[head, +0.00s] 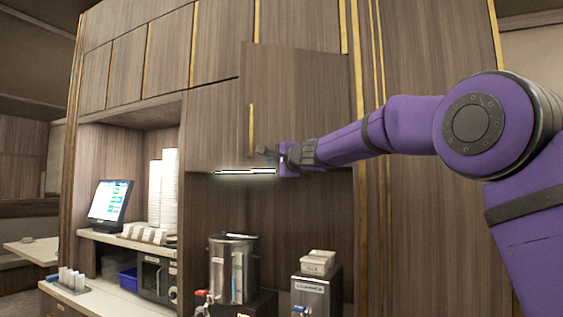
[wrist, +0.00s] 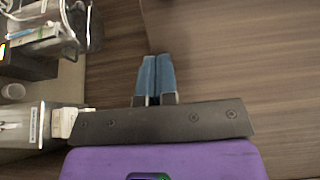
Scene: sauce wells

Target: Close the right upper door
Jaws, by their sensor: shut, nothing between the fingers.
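The right upper door (head: 300,95) is a brown wood-grain panel with a gold strip handle (head: 251,130) near its left edge. It stands out from the cabinet front, its top edge overlapping the row of panels above, so it looks partly open. My gripper (head: 262,152) is at the door's lower part, just right of and below the handle. In the wrist view my gripper's blue fingers (wrist: 153,60) are together and empty, with a wood surface (wrist: 235,55) beyond and to the right. Whether the fingertips touch the door I cannot tell.
The left upper door (head: 211,125) looks flush. Below are a lit strip (head: 245,171), a steel urn (head: 233,265) and a dispenser (head: 316,292) on the counter. A stack of white cups (head: 163,190) and a screen (head: 109,203) stand further left.

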